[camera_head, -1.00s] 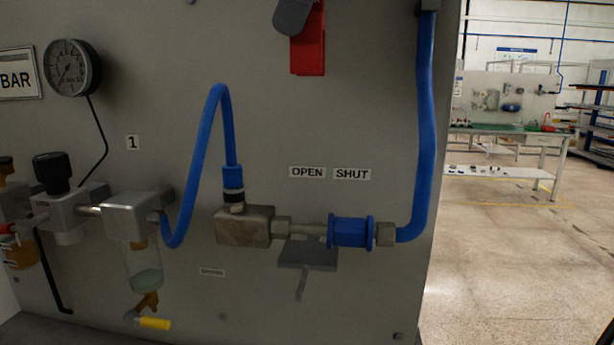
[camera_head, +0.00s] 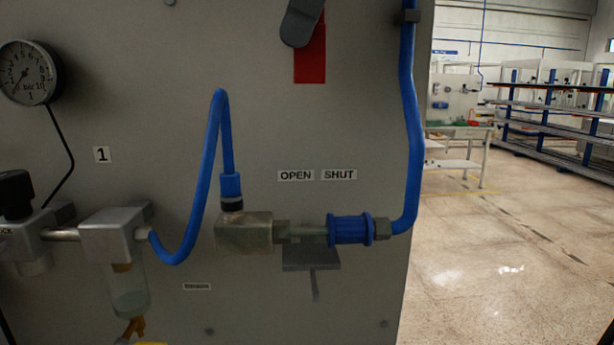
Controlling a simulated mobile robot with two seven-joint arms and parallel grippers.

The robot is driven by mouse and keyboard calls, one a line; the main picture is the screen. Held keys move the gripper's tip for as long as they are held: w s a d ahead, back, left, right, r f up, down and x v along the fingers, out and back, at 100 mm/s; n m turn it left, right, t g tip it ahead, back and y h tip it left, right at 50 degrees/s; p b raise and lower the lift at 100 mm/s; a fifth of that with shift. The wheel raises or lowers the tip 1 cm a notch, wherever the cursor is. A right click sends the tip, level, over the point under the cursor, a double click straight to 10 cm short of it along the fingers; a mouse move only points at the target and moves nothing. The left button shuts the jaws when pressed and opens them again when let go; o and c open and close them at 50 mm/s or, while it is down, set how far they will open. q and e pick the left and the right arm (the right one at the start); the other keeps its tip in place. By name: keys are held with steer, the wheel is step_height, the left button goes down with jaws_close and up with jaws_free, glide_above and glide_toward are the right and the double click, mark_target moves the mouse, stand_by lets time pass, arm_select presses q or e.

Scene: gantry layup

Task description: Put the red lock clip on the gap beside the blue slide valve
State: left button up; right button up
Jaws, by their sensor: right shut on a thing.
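The blue slide valve (camera_head: 350,229) sits on the horizontal pipe, under the SHUT label. The gap (camera_head: 307,232) is the bare stretch of pipe to its left, under the OPEN label. My left gripper does not show.
A metal block (camera_head: 244,233) with a looping blue hose (camera_head: 210,150) stands left of the gap. A grey plate (camera_head: 311,257) is below it. Another blue hose (camera_head: 411,130) rises at right. A gauge (camera_head: 27,73) is at upper left. Open floor (camera_head: 500,270) lies right.

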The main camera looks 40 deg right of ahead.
mark_target(302, 228)
step_height(302, 228, down, 20)
steer(key=shift+r, duration=0.2)
jaws_close()
steer(key=o, duration=1.2)
jaws_free()
steer(key=shift+c, duration=0.2)
steer(key=v, duration=1.2)
